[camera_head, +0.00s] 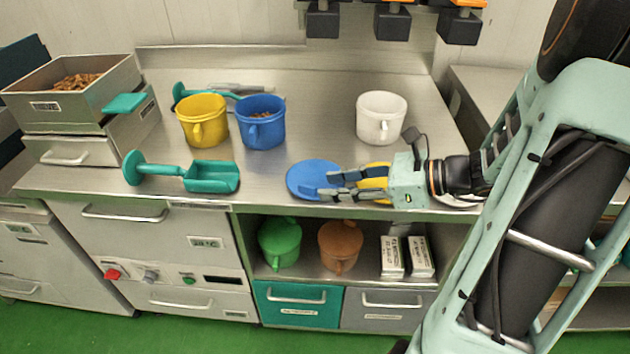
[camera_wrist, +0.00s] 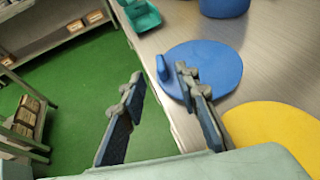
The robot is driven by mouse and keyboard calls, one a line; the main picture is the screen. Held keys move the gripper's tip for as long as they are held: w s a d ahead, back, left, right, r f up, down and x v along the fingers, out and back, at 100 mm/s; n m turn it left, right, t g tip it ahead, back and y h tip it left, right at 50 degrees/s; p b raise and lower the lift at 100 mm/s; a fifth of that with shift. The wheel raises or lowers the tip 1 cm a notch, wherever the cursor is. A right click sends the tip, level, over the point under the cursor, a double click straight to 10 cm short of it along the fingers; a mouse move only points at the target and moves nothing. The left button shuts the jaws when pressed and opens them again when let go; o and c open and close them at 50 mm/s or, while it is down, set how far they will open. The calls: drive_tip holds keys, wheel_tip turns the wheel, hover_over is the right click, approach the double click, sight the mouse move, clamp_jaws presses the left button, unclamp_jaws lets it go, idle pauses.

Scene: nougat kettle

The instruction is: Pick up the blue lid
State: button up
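The blue lid (camera_head: 312,178) lies flat on the steel counter near its front edge. In the wrist view the blue lid (camera_wrist: 212,68) shows as a disc with an upright handle tab on its left side. My gripper (camera_head: 333,186) is at the lid's right side, its fingers reaching left over the lid's edge. In the wrist view my gripper (camera_wrist: 158,82) is open, with nothing between the fingers. One finger overlaps the lid near the tab, and the other is out beyond the counter edge. Whether a finger touches the lid I cannot tell.
A yellow lid (camera_head: 375,170) lies right beside the blue one, partly behind my gripper. A blue mug (camera_head: 261,128), yellow mug (camera_head: 203,122) and white mug (camera_head: 381,118) stand farther back. A teal scoop (camera_head: 211,177) lies to the left. A shelf below holds green and brown mugs.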

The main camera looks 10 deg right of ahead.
sight(312, 186)
drive_tip(key=b+x, duration=0.1)
drive_tip(key=x, duration=0.4)
drive_tip(key=shift+w+a, duration=0.1)
clamp_jaws()
